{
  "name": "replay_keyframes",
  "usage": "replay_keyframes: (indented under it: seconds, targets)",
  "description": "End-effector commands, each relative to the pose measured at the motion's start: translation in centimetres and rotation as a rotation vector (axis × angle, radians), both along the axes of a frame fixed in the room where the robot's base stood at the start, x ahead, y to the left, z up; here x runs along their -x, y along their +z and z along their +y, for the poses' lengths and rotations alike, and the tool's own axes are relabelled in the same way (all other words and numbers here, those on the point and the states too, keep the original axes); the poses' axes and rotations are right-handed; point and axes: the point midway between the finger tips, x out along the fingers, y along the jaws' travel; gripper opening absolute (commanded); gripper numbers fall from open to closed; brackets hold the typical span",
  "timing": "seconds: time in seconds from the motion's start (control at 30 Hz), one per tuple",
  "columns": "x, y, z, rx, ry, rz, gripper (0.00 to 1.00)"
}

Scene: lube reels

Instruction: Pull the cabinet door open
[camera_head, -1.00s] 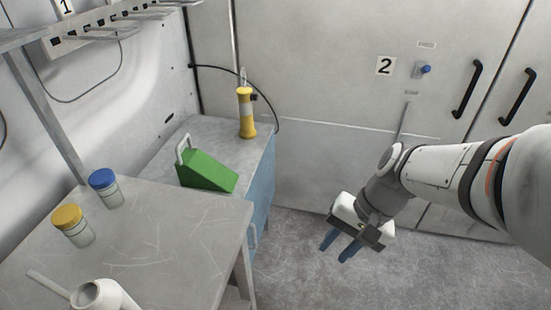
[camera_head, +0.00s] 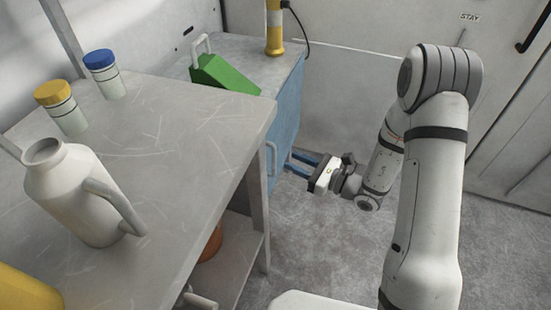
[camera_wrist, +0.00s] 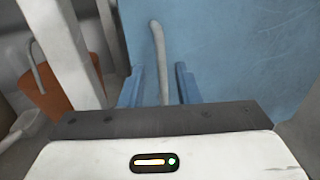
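The cabinet door (camera_head: 287,122) is the blue front of the low cabinet and looks closed. Its pale vertical bar handle (camera_head: 271,160) is on the near part of the door. The blue door (camera_wrist: 230,50) fills most of the wrist view, with the handle (camera_wrist: 160,55) near the middle. My gripper (camera_head: 291,160) points left at the door, close to the handle. In the wrist view, my gripper (camera_wrist: 159,75) has its two blue fingers apart, one on each side of the handle, with gaps showing. I cannot tell how far the fingertips reach past the bar.
A grey workbench (camera_head: 190,140) stands just left of the cabinet, its leg near the handle. A white jug (camera_head: 85,195) and two capped jars are on it. An orange container (camera_head: 212,243) sits on its lower shelf. The floor (camera_head: 330,240) right of the cabinet is clear.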

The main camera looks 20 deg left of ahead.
Motion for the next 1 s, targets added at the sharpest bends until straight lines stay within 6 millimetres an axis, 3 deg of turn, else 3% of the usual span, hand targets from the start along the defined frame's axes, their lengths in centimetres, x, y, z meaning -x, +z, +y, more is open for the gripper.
replay_keyframes:
  seconds: [0.5, 0.87, 1.0]
  targets:
    - [-1.9, -0.2, 6.7, 0.000, -0.001, 0.000, 0.30]
    - [-2.1, -0.1, 7.4, -0.001, -0.004, 0.002, 0.30]
    - [-2.1, -0.1, 7.4, -0.001, -0.003, 0.002, 0.20]
